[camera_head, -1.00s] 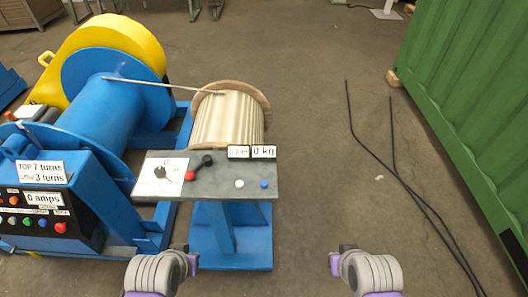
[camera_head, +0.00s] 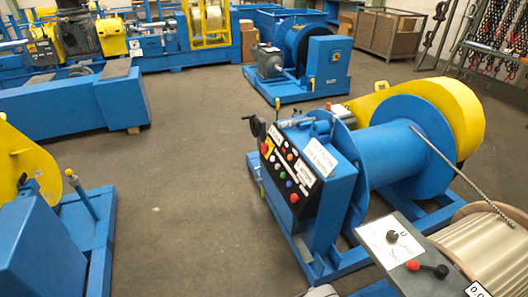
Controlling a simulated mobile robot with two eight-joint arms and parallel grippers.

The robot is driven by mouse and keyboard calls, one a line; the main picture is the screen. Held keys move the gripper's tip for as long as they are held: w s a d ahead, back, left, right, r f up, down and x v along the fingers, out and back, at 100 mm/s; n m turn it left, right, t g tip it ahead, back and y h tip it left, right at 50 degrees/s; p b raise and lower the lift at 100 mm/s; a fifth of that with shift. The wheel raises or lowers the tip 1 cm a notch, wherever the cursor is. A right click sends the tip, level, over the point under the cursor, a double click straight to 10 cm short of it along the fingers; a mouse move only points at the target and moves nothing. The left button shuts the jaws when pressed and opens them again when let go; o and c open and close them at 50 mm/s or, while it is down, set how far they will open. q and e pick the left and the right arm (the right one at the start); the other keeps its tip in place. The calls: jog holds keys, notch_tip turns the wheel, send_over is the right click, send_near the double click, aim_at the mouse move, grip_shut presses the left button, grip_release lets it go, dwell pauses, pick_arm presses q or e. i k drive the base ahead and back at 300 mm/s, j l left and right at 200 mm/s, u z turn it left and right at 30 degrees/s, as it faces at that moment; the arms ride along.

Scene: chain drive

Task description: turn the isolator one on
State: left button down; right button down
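A black rotary knob (camera_head: 391,236) sits on a white plate (camera_head: 379,248) with small marks, on the grey stand panel (camera_head: 419,279) at the lower right. I cannot read its setting, and no label names it as isolator one. A black lever with a red knob (camera_head: 413,266) is beside it. The blue winch's control box (camera_head: 301,183) carries several coloured buttons and white labels too small to read. A pale sliver at the bottom edge looks like part of my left gripper; its fingers are out of frame. My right gripper is not in view.
The blue winch drum (camera_head: 385,160) with a yellow guard (camera_head: 462,112) stands behind the panel. A rope spool (camera_head: 487,250) is at the right edge. Another blue and yellow machine (camera_head: 50,245) is at the left. Bare floor (camera_head: 180,200) lies between them.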

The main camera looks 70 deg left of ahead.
aim_at(265, 147)
jog(key=u, duration=2.3)
jog(key=i+j+z, duration=0.1)
jog(key=z, duration=0.35)
jog(key=i+j+z, duration=0.1)
jog(key=z, duration=0.35)
jog(key=i+j+z, duration=0.2)
jog(key=j+z, duration=0.2)
jog(key=j, duration=0.25)
jog(key=i+j+z, duration=0.15)
jog(key=j, duration=0.2)
jog(key=i+j+z, duration=0.15)
jog(key=j, duration=0.55)
jog(key=i+j+z, duration=0.1)
jog(key=j, duration=0.65)
jog(key=i+j+z, duration=0.15)
jog(key=j, duration=0.55)
jog(key=i+j, duration=0.1)
jog(key=j, duration=1.95)
jog(key=i, duration=0.05)
